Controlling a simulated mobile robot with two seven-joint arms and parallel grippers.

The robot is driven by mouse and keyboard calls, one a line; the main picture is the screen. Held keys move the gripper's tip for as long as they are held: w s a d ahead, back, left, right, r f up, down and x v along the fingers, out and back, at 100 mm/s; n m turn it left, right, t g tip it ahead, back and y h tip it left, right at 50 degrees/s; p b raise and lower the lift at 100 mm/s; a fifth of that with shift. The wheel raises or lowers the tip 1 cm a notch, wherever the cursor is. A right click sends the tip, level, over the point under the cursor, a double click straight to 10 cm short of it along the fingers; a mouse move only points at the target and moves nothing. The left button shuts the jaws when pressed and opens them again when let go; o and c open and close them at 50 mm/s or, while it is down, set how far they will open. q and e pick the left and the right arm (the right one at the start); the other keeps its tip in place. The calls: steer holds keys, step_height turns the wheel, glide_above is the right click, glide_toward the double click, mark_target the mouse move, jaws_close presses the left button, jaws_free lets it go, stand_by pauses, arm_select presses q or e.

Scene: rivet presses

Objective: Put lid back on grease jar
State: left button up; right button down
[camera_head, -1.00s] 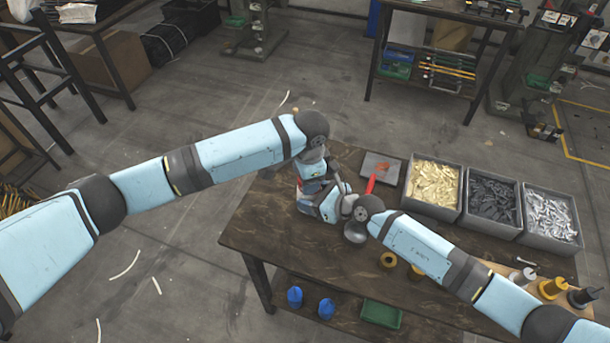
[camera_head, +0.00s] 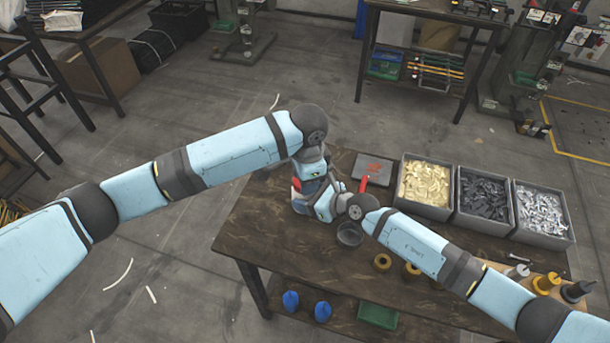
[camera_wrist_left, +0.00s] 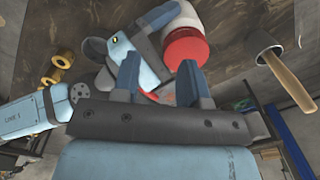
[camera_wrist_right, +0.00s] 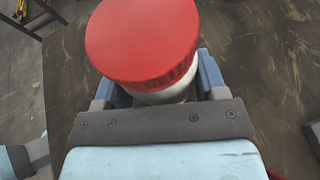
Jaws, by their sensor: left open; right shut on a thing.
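The grease jar is white, and its red lid (camera_wrist_right: 143,40) sits on top of it in the right wrist view. I cannot tell whether the lid is fully seated. My right gripper (camera_wrist_right: 155,85) is shut on the jar (camera_wrist_right: 165,95), with a finger on either side below the lid. The lid (camera_wrist_left: 187,52) and white jar (camera_wrist_left: 184,14) also show in the left wrist view. My left gripper (camera_wrist_left: 157,82) is open and empty, close to the lid, which appears beyond its right finger. In the head view, my wrists mostly hide the jar above the table's left end.
Bins of brass (camera_head: 425,183), black (camera_head: 484,200) and silver (camera_head: 541,212) parts line the wooden table's (camera_head: 270,235) back right. A dark plate (camera_head: 368,162) lies behind my grippers. A mallet (camera_wrist_left: 262,50) shows in the left wrist view. Yellow rolls (camera_head: 382,262) stand near the front edge.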

arm_select(q)
steer(key=o, duration=0.7)
steer(key=w+r+n, duration=0.1)
steer(key=w+r+n+h, duration=0.1)
steer(key=r, duration=0.1)
steer(key=w+r+n+h, duration=0.1)
steer(key=r+n, duration=0.1)
steer(key=shift+w+d+t, duration=0.25)
steer(key=shift+w+t, duration=0.05)
steer(key=shift+w, duration=0.1)
steer(key=shift+c, duration=0.2)
steer(key=n, duration=0.6)
steer(key=w+n+y, duration=0.1)
steer(key=n, duration=1.2)
steer(key=shift+w+d+f+y, duration=0.1)
steer(key=shift+w+f+y, duration=0.05)
steer(key=shift+w+y, duration=0.15)
steer(key=shift+s+a+f+n+g, duration=0.4)
steer(key=shift+s+f+n, duration=0.15)
steer(key=shift+s, duration=0.2)
steer(key=shift+f, duration=0.15)
steer(key=shift+f, duration=3.9)
